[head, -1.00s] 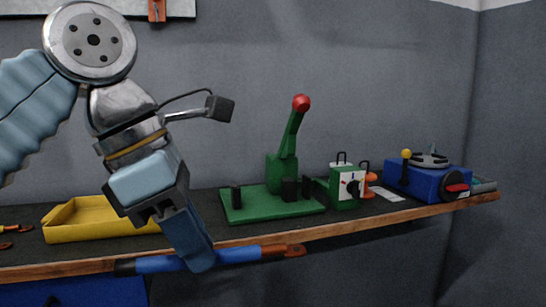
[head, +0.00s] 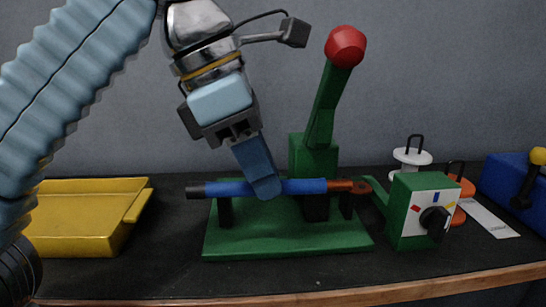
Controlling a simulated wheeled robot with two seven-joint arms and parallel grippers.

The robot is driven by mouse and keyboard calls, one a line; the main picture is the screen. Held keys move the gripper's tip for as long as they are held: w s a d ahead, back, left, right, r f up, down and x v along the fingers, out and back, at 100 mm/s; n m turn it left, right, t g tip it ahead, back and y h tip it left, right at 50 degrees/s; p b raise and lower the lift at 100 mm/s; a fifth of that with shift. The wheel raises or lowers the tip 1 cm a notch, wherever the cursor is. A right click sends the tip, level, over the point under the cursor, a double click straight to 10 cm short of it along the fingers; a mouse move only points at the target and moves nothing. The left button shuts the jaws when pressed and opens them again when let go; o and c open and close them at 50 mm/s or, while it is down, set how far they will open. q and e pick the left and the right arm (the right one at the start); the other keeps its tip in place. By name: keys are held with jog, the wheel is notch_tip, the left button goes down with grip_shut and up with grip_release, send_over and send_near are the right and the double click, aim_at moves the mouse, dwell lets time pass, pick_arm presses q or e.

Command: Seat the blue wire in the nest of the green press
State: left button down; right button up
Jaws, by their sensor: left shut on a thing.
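The blue wire (head: 304,187) has a black end at the left and a copper lug at the right. My left gripper (head: 266,190) is shut on the wire near its middle and holds it level. The green press (head: 290,243) stands on the bench with its red-knobbed lever (head: 325,105) raised. The wire lies across the press in the picture, in line with the tops of its black posts (head: 225,211). The gripper and wire partly hide the posts, and I cannot tell whether the wire touches them. My right gripper is not in view.
A yellow tray (head: 75,239) is at the left. A green box with a dial (head: 420,212) stands close to the press's right. Behind it are white and orange spools (head: 412,156). A blue device (head: 507,184) is at the far right. The wooden bench edge (head: 400,291) runs along the front.

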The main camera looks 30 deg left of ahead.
pick_arm(q)
jog(key=shift+w+a+f, duration=0.75)
jog(key=shift+w, duration=0.45)
jog(key=shift+w+a+f, duration=0.75)
jog(key=shift+w+f, duration=0.05)
jog(key=shift+w, duration=0.4)
jog(key=shift+w+a+f, duration=0.75)
jog(key=shift+w, duration=0.45)
jog(key=shift+f, duration=0.1)
jog(key=c, duration=1)
grip_release()
